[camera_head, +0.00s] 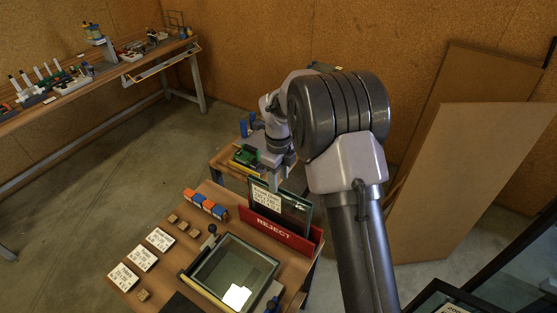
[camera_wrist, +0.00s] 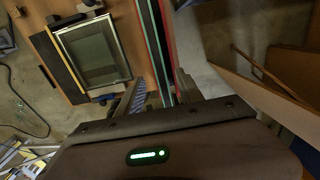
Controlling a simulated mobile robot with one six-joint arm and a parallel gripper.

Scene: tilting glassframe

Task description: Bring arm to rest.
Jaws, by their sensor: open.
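My arm (camera_head: 345,220) rises from the bottom of the head view and bends over at a large grey joint. Its wrist is low behind the reject rack. My gripper (camera_wrist: 158,88) is open in the wrist view, with a finger on each side. The edges of upright glass panes (camera_wrist: 149,45) show in line with the gap between the fingers; I cannot tell if they touch. In the head view, a glass pane with a paper label (camera_head: 293,208) stands in the red REJECT rack (camera_head: 268,228). The fingers are hidden in the head view.
A framed glass (camera_head: 234,272) lies on the wooden table, beside several white cards (camera_head: 142,257) and orange-blue blocks (camera_head: 205,204). A small side table holds a green item (camera_head: 245,155). A long bench (camera_head: 105,72) stands at the left. Brown panels (camera_head: 470,170) lean at the right.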

